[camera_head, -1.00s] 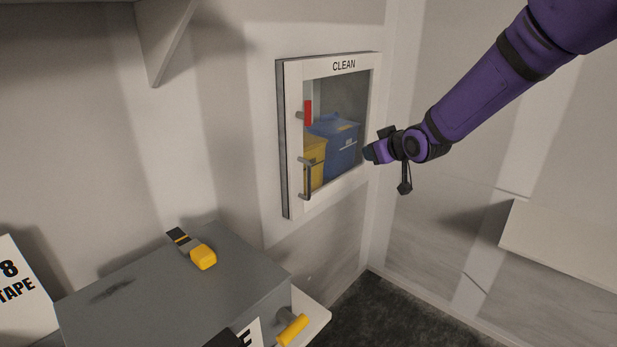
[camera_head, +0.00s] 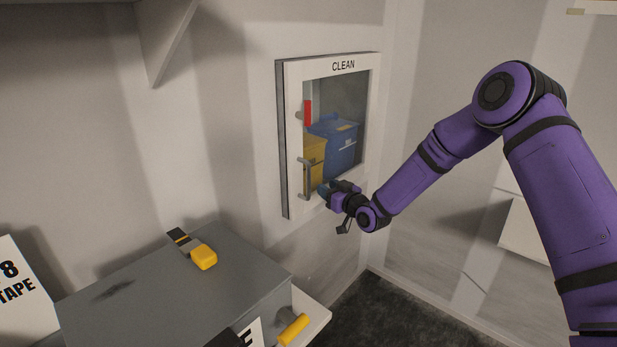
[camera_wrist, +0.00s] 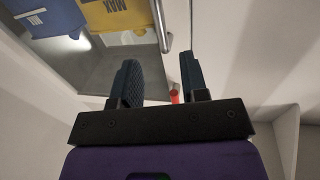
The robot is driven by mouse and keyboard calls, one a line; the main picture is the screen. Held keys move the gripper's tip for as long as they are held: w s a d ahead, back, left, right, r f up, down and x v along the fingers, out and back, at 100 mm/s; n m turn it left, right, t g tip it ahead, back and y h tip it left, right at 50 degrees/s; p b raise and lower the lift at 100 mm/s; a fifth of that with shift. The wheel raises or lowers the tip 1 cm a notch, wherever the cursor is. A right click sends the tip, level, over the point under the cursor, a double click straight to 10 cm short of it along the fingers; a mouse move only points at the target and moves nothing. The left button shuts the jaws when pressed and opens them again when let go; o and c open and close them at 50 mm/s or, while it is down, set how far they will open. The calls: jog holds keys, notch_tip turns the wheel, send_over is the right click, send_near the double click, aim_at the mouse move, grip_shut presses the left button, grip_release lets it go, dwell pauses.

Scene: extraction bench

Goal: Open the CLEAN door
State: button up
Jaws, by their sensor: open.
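The CLEAN door (camera_head: 344,66) is a white-framed, see-through door on the back wall, and it looks shut. Its upright grey bar handle (camera_head: 308,180) is on the lower left of the frame. A red piece (camera_head: 308,112) sits above the handle. My gripper (camera_head: 325,190) is open and empty, just right of the handle in front of the lower pane. In the wrist view, which is turned over, the handle (camera_wrist: 163,25) lies ahead of the gap between my fingers (camera_wrist: 160,76), and the red piece (camera_wrist: 174,96) shows in that gap. No contact is visible.
A yellow bin (camera_head: 314,152) and a blue bin (camera_head: 338,146) stand behind the pane. A grey box (camera_head: 150,285) is at lower left with a yellow-and-black tool (camera_head: 201,256) on top and a yellow handle (camera_head: 292,330). A white panel (camera_head: 522,235) juts out at right.

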jog(key=x, duration=1)
grip_shut()
